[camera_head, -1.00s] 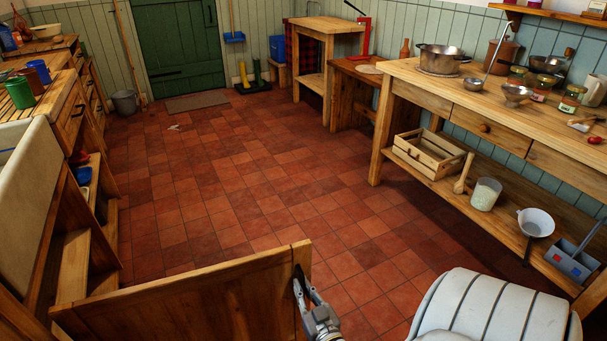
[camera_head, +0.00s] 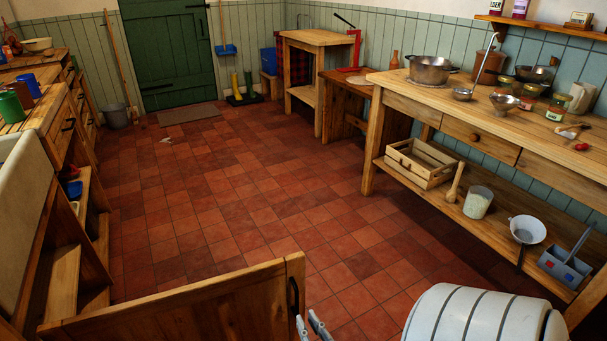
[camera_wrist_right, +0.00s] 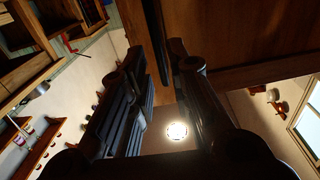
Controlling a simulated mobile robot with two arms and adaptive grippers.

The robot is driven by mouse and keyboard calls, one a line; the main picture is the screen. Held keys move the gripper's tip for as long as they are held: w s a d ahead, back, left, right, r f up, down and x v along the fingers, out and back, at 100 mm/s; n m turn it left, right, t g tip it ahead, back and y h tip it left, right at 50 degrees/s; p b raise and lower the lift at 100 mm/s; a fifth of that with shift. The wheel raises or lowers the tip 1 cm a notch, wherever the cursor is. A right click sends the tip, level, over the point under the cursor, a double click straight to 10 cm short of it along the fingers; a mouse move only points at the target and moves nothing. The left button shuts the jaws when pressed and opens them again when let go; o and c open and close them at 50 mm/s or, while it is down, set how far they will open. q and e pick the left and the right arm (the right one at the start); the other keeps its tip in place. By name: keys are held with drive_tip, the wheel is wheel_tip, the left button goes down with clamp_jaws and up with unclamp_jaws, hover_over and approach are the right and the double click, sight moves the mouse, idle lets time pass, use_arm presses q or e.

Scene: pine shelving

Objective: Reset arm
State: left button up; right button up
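My right gripper (camera_head: 308,323) shows at the bottom edge of the head view, just below and right of the dark handle (camera_head: 293,296) on an open wooden cabinet door (camera_head: 190,306). Its two fingertips are apart with nothing visible between them. In the right wrist view, the fingers of my right gripper (camera_wrist_right: 160,75) are parted, with a bright lamp showing through the gap. The wooden door (camera_wrist_right: 245,35) and its dark handle (camera_wrist_right: 155,30) are close by at the top there. My left gripper is out of view.
A sink (camera_head: 22,200) and open cabinet shelves (camera_head: 75,235) stand on the left. A long pine workbench (camera_head: 420,100) with pots and jars runs along the right; its lower shelf (camera_head: 450,206) holds a crate and jug.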

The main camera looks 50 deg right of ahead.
idle(0.6)
drive_tip(key=s+a+f+n+g+y, duration=0.1)
drive_tip(key=a+f+n+g+y, duration=0.2)
drive_tip(key=a+f, duration=0.45)
drive_tip(key=s+a+f+n+g+y, duration=0.1)
drive_tip(key=a+f+g+y, duration=0.3)
drive_tip(key=f, duration=0.6)
drive_tip(key=s+a+f+n+g, duration=0.1)
drive_tip(key=s+a+f+g, duration=0.15)
drive_tip(key=s+g, duration=0.2)
drive_tip(key=s+a+f+n+g, duration=0.2)
drive_tip(key=s+f+g, duration=0.1)
drive_tip(key=s, duration=0.3)
use_arm(q)
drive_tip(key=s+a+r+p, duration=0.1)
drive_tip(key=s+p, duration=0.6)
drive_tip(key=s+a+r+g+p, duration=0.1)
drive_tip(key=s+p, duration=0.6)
drive_tip(key=p, duration=0.1)
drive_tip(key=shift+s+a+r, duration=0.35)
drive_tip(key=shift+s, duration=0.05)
use_arm(e)
drive_tip(key=s+d+r, duration=0.1)
drive_tip(key=s, duration=0.6)
drive_tip(key=s+d+r+g, duration=0.1)
drive_tip(key=s, duration=0.7)
drive_tip(key=shift+d+r, duration=0.25)
